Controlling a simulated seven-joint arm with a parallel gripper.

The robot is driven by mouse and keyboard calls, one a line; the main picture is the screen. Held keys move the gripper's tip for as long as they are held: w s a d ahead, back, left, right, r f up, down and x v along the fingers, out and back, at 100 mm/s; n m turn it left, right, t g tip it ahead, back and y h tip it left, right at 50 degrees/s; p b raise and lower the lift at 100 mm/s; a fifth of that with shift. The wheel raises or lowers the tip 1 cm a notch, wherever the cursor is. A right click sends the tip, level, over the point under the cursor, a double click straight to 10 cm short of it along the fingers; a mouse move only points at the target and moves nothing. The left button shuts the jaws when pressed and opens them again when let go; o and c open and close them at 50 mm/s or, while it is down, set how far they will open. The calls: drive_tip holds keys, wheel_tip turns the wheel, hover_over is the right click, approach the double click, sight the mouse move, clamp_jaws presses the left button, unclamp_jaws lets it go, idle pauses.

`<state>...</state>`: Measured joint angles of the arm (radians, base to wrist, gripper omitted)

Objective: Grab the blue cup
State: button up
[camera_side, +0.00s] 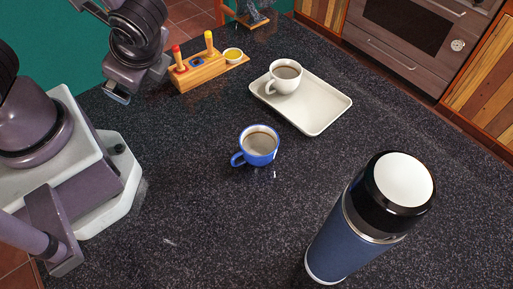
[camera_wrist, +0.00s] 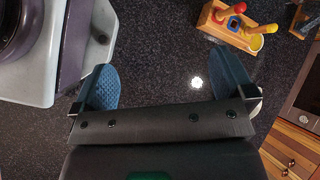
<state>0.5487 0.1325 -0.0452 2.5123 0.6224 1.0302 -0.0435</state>
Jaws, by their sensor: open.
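The blue cup (camera_side: 259,145) stands upright on the dark speckled counter (camera_side: 200,215) in the side view. It holds a brown drink and its handle points left. My gripper (camera_side: 117,94) is up and to the left of the cup in the side view, clear of it. In the wrist view my gripper (camera_wrist: 165,80) has its two blue pads spread wide with only counter between them. The blue cup does not show in the wrist view.
A white cup (camera_side: 284,77) stands on a cream tray (camera_side: 315,127) behind the blue cup. A tall blue bottle (camera_side: 352,232) stands front right. Counter left of the blue cup is clear.

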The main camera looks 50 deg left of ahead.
drive_tip(key=w+d+f+m+t+h, duration=0.1)
drive_tip(key=d+f+m+t, duration=0.2)
drive_tip(key=m, duration=0.4)
drive_tip(key=w+d+f+m+t+h, duration=0.2)
drive_tip(key=f+m+t, duration=0.3)
drive_tip(key=m, duration=0.3)
drive_tip(key=w+d+f+m+t+h, duration=0.1)
drive_tip(key=d+f+m+t, duration=0.3)
drive_tip(key=m, duration=0.4)
drive_tip(key=shift+w+d+f+t, duration=0.15)
drive_tip(key=shift+w+f+t, duration=0.1)
drive_tip(key=shift+t, duration=0.55)
drive_tip(key=d+m+h, duration=0.1)
drive_tip(key=d+h, duration=0.1)
drive_tip(key=d+m+h, duration=0.1)
drive_tip(key=d+h, duration=0.1)
drive_tip(key=shift+w+d+f+h, duration=0.1)
drive_tip(key=shift+d+f+h, duration=0.1)
drive_tip(key=shift+d+h, duration=0.1)
drive_tip(key=shift+w+d, duration=0.15)
drive_tip(key=shift+d, duration=0.1)
approach(272, 137)
drive_tip(key=x, duration=0.4)
drive_tip(key=shift+f, duration=0.1)
drive_tip(key=c, duration=0.8)
